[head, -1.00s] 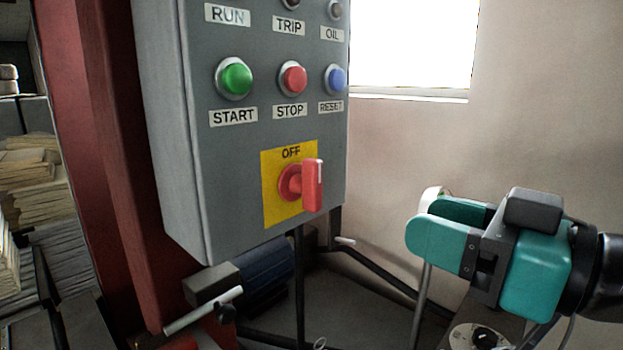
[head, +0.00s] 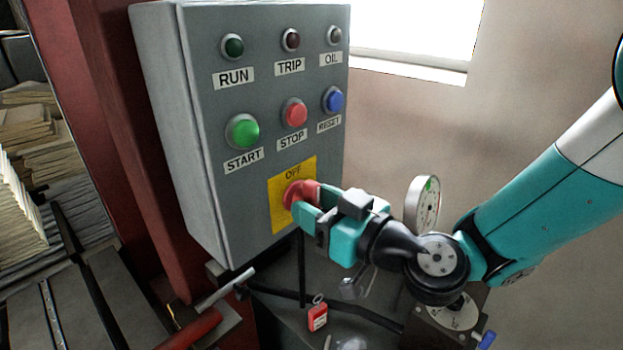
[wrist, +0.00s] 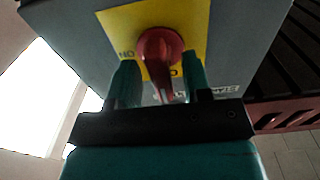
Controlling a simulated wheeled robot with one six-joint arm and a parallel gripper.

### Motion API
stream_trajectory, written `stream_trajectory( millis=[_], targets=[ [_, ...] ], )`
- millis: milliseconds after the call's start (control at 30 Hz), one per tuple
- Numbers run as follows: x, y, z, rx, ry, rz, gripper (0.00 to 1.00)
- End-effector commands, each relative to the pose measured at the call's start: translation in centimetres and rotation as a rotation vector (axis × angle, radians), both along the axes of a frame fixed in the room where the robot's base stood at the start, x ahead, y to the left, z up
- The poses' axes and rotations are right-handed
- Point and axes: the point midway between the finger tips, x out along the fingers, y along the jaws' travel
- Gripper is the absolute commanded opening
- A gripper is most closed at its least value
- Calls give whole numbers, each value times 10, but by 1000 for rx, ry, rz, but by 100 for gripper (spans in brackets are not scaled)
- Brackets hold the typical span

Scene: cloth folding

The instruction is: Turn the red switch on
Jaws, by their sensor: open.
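The red switch (head: 297,195) is a rotary knob on a yellow plate (head: 279,212) low on the grey control box. The plate reads OFF at its top in the head view. In the wrist view the switch (wrist: 160,52) has its handle pointing down in the picture, between the two teal fingers. My gripper (head: 304,203) is at the switch, its fingers open on either side of the handle; it also shows in the wrist view (wrist: 160,82). A gap shows between each finger and the handle. In the head view my gripper hides most of the handle.
The grey box (head: 215,185) also bears green START (head: 243,131), red STOP (head: 295,113) and blue RESET (head: 333,100) buttons close above the switch. A gauge (head: 424,203) stands right of my gripper. A red padlock (head: 318,314) and pipes lie below.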

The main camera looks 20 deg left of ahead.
Motion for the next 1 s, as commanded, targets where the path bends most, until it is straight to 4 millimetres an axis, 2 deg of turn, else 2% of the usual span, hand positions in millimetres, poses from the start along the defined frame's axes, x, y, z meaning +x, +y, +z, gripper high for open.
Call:
stream_trajectory(
  millis=[167, 467, 600, 667, 1000],
  targets=[
    [3, 8, 1, 1, 1, 0, 45],
    [3, 9, -1, 1, 1, 0, 45],
    [3, 8, -1, 1, 1, 0, 12],
    [3, 8, -1, 1, 1, -1, 0],
    [4, 8, -1, 14, 29, -1, 0]
  ],
)
